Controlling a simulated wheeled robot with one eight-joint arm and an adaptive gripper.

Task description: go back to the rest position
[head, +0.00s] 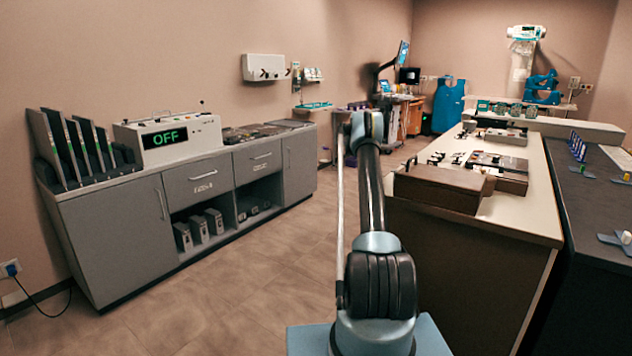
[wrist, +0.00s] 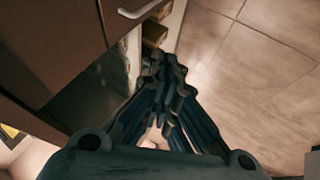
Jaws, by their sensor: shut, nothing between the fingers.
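My gripper (wrist: 163,62) is in the middle of the wrist view, its dark fingers drawn together at the tips with nothing between them. Below and ahead of it in that view are a brown cabinet front (wrist: 65,40) with a pale handle and an open shelf space with brownish blocks (wrist: 154,35). The tiled floor (wrist: 245,60) shows to the right. In the head view my arm rises in the middle of the picture and reaches forward; the fingers cannot be made out there.
A white-topped counter (head: 535,200) with brown boxes (head: 440,187) stands close at right, beside a dark table (head: 595,240). Open floor (head: 265,270) lies between cabinet and arm.

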